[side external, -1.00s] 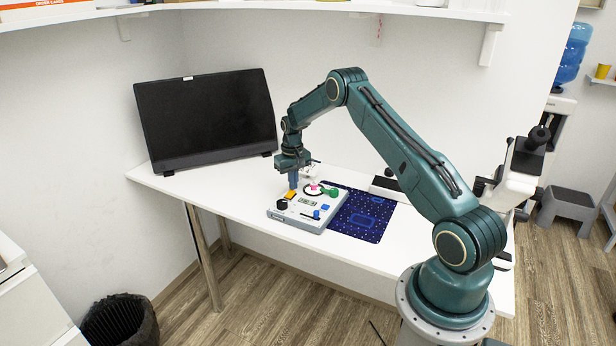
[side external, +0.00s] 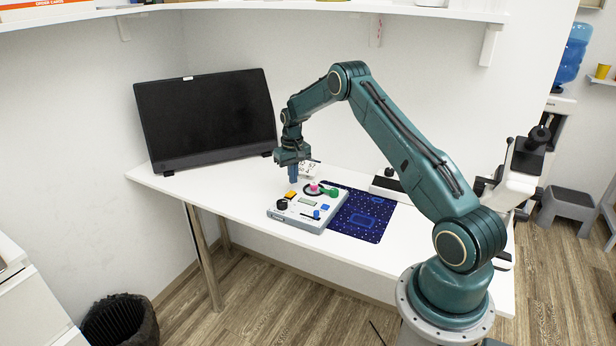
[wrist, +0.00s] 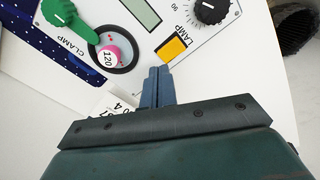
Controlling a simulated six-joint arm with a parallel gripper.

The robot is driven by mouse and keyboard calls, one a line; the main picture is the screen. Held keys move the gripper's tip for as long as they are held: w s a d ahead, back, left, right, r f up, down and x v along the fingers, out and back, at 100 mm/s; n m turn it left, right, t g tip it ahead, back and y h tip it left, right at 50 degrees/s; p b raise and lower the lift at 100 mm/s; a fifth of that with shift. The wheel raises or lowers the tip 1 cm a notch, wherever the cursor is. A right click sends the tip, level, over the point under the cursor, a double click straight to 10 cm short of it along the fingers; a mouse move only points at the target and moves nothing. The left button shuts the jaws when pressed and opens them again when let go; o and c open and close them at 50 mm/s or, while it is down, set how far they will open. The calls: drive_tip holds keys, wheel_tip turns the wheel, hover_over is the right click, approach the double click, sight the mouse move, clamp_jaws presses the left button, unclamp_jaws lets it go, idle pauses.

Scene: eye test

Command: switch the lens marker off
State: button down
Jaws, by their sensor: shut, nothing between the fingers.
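The lens marker (side external: 290,219) is a pale grey box lying on the white table. Its orange switch (side external: 291,194), labelled LAMP, shows in the wrist view (wrist: 174,49); I cannot tell which way it is rocked. Its small display (wrist: 142,12) looks blank. A pink lens piece marked 120 (wrist: 107,57) sits in a black ring beside the green clamp knob (wrist: 60,12). A black dial (wrist: 211,9) is on the other side. My gripper (side external: 293,181) is shut and empty, above the box near the orange switch; its fingertips (wrist: 158,70) appear just beside the switch in the wrist view.
A dark blue patterned mat (side external: 369,222) lies right of the box. A black monitor (side external: 207,120) stands behind on the left. A printed card (side external: 309,170) is behind my gripper. A microscope (side external: 523,165) stands at the right. The table's left part is clear.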

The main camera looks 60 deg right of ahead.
sight(293, 191)
drive_tip(key=shift+r, duration=2.15)
drive_tip(key=s+a+r+n+t, duration=0.15)
drive_tip(key=s+a+r, duration=0.35)
drive_tip(key=a+r, duration=0.6)
drive_tip(key=s+a+r+n+t, duration=0.15)
drive_tip(key=s+a+r, duration=0.25)
drive_tip(key=a+r, duration=0.7)
drive_tip(key=s+a+r+n+t, duration=0.1)
drive_tip(key=s+a, duration=0.4)
drive_tip(key=s, duration=0.6)
drive_tip(key=s+a+r+n+t, duration=0.1)
drive_tip(key=s+a, duration=0.4)
drive_tip(key=s, duration=0.7)
drive_tip(key=shift+s+a+r+n+t, duration=0.15)
drive_tip(key=shift+a+r+n+t, duration=0.2)
drive_tip(key=shift+r+n, duration=0.2)
